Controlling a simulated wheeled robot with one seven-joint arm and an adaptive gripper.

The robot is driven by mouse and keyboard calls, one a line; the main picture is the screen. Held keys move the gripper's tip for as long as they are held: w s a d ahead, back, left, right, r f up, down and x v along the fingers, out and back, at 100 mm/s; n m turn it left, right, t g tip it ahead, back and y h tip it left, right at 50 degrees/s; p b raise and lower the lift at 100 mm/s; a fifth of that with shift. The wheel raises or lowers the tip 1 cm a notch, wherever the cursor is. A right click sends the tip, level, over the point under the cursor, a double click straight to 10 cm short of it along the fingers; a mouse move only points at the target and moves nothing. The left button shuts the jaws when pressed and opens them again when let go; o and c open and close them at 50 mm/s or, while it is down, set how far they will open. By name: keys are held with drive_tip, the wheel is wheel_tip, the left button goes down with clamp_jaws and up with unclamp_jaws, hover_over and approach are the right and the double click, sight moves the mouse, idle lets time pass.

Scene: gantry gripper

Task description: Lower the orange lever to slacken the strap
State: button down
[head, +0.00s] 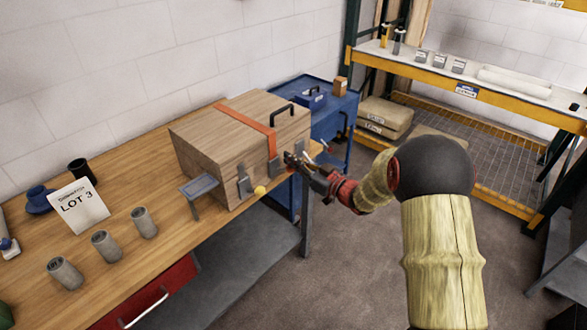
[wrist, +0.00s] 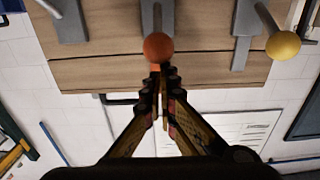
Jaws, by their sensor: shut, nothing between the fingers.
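A wooden box (head: 215,145) stands on the bench with an orange strap (head: 258,122) over its lid and down its front. In the wrist view, the orange lever's round knob (wrist: 158,47) sits on a grey metal stem, just beyond my fingertips. A second lever with a yellow knob (wrist: 283,45) is to its right; this yellow knob also shows in the head view (head: 260,190). My gripper (head: 291,160) is at the box front beside the strap's latch plate (head: 275,167). It is shut and empty; its fingertips (wrist: 160,72) overlap the knob's edge in the picture; contact cannot be told.
A bracket-like grey stand (head: 199,187) is at the box's front left. Several grey cylinders (head: 103,245) and a LOT 3 card (head: 78,206) are on the bench (head: 165,265) to the left. A blue cart (head: 335,112) stands behind the box's right end.

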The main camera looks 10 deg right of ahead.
drive_tip(key=shift+f, duration=0.1)
drive_tip(key=shift+s+f+b, duration=0.1)
drive_tip(key=shift+f+b, duration=0.55)
drive_tip(key=shift+f, duration=0.3)
drive_tip(key=shift+f+b, duration=1)
drive_tip(key=shift+f, duration=0.65)
drive_tip(key=shift+s+d+r+p, duration=0.55)
drive_tip(key=shift+s+r+p, duration=0.1)
drive_tip(key=shift+r, duration=0.05)
drive_tip(key=p, duration=0.1)
approach(291, 171)
drive_tip(key=shift+w, duration=1.05)
